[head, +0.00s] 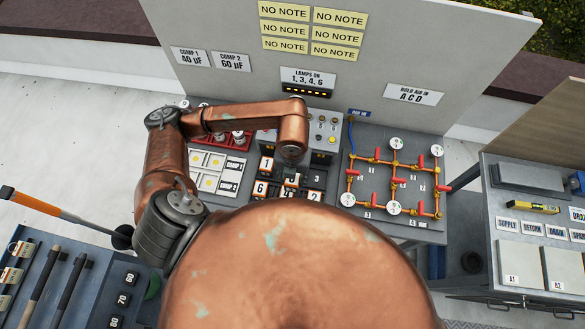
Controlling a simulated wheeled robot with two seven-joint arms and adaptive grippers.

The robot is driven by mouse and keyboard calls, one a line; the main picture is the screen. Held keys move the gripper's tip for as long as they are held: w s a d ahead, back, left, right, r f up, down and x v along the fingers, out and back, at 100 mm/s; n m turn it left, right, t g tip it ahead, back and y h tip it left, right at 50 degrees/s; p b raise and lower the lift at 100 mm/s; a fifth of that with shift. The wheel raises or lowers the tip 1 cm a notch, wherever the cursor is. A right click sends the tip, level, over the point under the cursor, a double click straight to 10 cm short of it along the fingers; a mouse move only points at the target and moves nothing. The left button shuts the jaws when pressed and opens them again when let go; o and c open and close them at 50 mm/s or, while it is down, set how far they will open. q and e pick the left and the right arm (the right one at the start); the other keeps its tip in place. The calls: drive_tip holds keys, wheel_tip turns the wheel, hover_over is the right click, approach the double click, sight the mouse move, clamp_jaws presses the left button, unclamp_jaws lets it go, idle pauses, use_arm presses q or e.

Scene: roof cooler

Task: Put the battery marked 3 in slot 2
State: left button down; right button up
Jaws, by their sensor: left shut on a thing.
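My left arm comes in from the left and reaches over the central unit. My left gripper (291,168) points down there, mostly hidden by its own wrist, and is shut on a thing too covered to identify. I cannot make out slot 2. My right gripper is not in view.
A grey panel with orange pipes and red handles (394,180) stands to the right of the unit. A red rack (225,143) and a white-carded board (211,180) lie to the left. An upright board with notes (400,50) closes off the back.

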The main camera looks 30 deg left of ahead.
use_arm(q)
drive_tip(key=w+a+f, duration=0.1)
drive_tip(key=w+f, duration=0.1)
drive_tip(key=w+a+f+p, duration=0.1)
drive_tip(key=w+f, duration=0.2)
drive_tip(key=w+a+f, duration=0.2)
drive_tip(key=shift+w+f, duration=0.15)
drive_tip(key=shift+f, duration=0.05)
wheel_tip(320, 180, down, 3)
drive_tip(key=shift+r+p, duration=0.1)
drive_tip(key=shift+p, duration=0.6)
drive_tip(key=shift+f, duration=0.3)
drive_tip(key=c, duration=1.3)
unclamp_jaws()
